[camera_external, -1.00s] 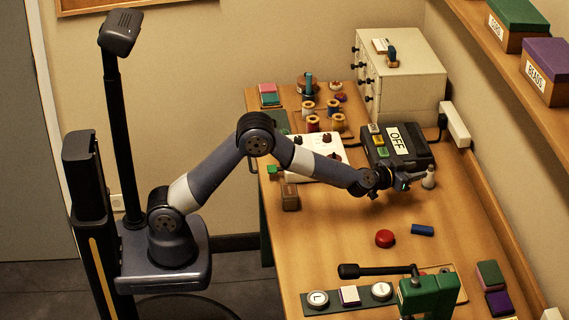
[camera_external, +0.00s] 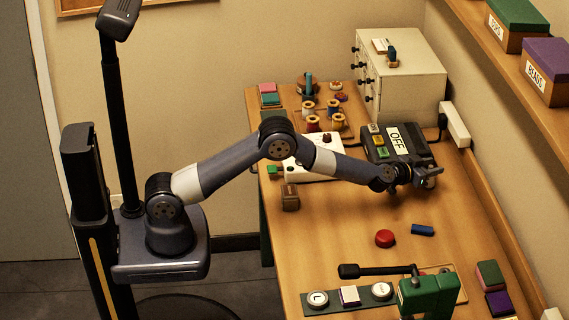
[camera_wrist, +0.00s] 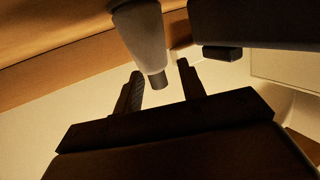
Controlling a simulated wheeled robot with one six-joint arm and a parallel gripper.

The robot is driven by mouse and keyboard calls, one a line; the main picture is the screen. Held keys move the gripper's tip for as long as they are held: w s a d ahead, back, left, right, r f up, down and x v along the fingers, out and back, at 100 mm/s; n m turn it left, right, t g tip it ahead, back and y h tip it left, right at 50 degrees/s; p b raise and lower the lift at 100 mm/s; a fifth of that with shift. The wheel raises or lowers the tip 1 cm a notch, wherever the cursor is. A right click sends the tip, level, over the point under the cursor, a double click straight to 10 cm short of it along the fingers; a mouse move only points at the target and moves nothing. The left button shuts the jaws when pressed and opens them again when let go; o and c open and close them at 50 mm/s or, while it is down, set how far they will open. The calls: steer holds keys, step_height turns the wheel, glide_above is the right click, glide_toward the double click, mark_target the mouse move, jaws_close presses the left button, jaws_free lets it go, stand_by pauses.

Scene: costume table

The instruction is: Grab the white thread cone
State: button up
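The white thread cone (camera_wrist: 143,35) stands at the top of the wrist view, its narrow dark-tipped end pointing down into the gap between my fingers. In the external view only its lower part (camera_external: 429,184) shows, the rest being hidden by my gripper (camera_external: 424,173). My gripper also shows in the wrist view (camera_wrist: 163,82), its two fingers apart with a clear gap on either side of the cone's tip. The fingers do not appear closed on it.
A black box marked OFF (camera_external: 413,143) is close beside my gripper, with a white drawer cabinet (camera_external: 412,85) behind it. A red round object (camera_external: 385,238) and a blue block (camera_external: 422,230) lie nearer the front. The wood between is clear.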

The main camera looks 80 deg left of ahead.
jaws_close()
stand_by(0.3)
steer(key=shift+s+r+b, duration=0.1)
steer(key=shift+r+b, duration=0.05)
steer(key=shift+b, duration=0.25)
